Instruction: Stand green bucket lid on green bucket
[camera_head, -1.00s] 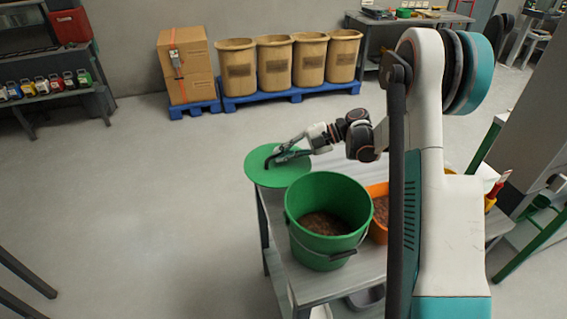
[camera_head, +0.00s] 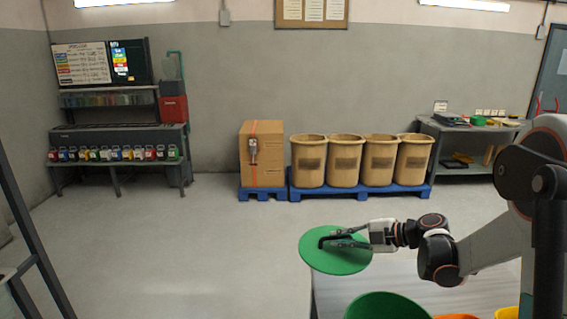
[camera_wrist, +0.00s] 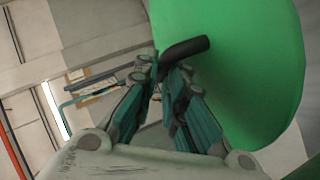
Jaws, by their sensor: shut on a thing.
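The green bucket lid (camera_head: 337,257) is a flat round disc with a dark handle, held up beyond the table's far left corner. My gripper (camera_head: 340,239) is shut on its handle; the handle (camera_wrist: 186,48) also shows between the fingertips in the wrist view. The lid (camera_wrist: 235,75) fills the right of that view. The green bucket (camera_head: 385,306) shows only its upper rim at the bottom edge of the head view, in front of and to the right of the lid, apart from it. Its body is cut off.
Tan bins (camera_head: 343,160) and a cardboard box (camera_head: 263,155) stand on blue pallets by the wall. A shelf rack (camera_head: 118,140) is at left. Open floor lies left of the table.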

